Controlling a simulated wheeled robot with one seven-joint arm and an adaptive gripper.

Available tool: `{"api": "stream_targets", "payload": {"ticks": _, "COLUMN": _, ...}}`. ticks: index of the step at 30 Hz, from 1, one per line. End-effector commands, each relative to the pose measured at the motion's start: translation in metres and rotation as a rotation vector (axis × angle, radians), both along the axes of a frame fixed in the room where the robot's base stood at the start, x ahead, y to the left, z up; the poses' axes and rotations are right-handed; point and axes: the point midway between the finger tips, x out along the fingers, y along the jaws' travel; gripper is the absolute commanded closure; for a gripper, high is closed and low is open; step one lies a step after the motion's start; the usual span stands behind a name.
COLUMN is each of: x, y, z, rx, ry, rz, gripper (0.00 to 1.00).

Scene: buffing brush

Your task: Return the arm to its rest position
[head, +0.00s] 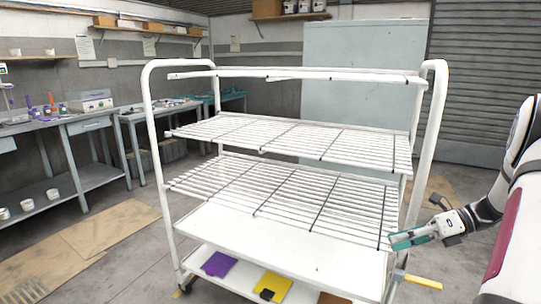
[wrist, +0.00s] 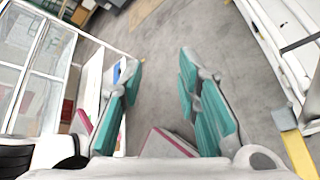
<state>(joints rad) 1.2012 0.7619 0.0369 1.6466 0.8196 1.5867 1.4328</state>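My gripper (head: 410,238) has teal finger pads and is beside the right side of the white wire-shelf cart (head: 310,262), in front of my arm at the right edge of the head view. In the wrist view my gripper (wrist: 160,72) has its two teal fingers well apart, with only grey floor and part of a grey and red shape showing between them. It holds nothing. My arm is bent and reaches in from the right of the head view; its upper part is cut off by the frame.
The cart's lower tray carries a purple cloth (head: 218,264) and a yellow piece (head: 273,286) with a black part. A yellow handle (head: 422,282) sticks out at the cart's lower right. Workbenches (head: 90,122) line the left wall.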

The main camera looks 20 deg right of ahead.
Motion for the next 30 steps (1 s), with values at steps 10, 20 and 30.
{"api": "stream_targets", "payload": {"ticks": 10, "x": 0.009, "y": 0.147, "z": 0.083, "rx": -0.421, "ry": -0.228, "rz": 0.601, "gripper": 0.7}}
{"api": "stream_targets", "payload": {"ticks": 20, "x": -0.044, "y": 0.26, "z": 0.126, "rx": -0.735, "ry": -0.527, "rz": 1.203, "gripper": 0.7}}
{"api": "stream_targets", "payload": {"ticks": 30, "x": -0.128, "y": 0.325, "z": 0.135, "rx": -0.98, "ry": -0.895, "rz": 1.842, "gripper": 0.7}}
